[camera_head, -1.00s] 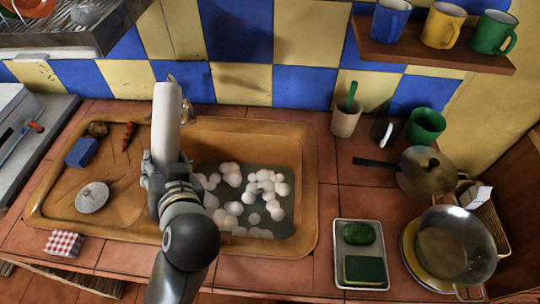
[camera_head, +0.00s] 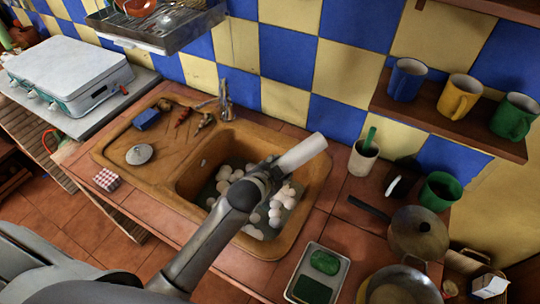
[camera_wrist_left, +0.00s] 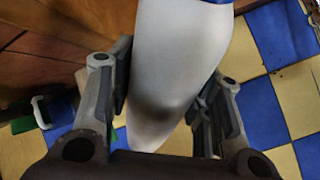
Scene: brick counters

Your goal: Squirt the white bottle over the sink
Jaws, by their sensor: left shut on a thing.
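The white bottle (camera_head: 303,151) is held by my left gripper (camera_head: 268,178) in the head view. The bottle leans to the upper right and appears above the right part of the sink (camera_head: 232,147); its exact height is hard to tell. The sink's basin holds water with white foam balls (camera_head: 229,187). In the left wrist view the white bottle (camera_wrist_left: 178,65) fills the space between the fingers of my left gripper (camera_wrist_left: 165,98), which press on both sides. My right gripper is not in view.
The tap (camera_head: 223,98) stands at the sink's back edge. A tray (camera_head: 335,287) with green items lies right of the sink. A cup (camera_head: 361,160), a green mug (camera_head: 438,192) and pans (camera_head: 417,232) stand further right. A mug shelf (camera_head: 440,122) hangs above.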

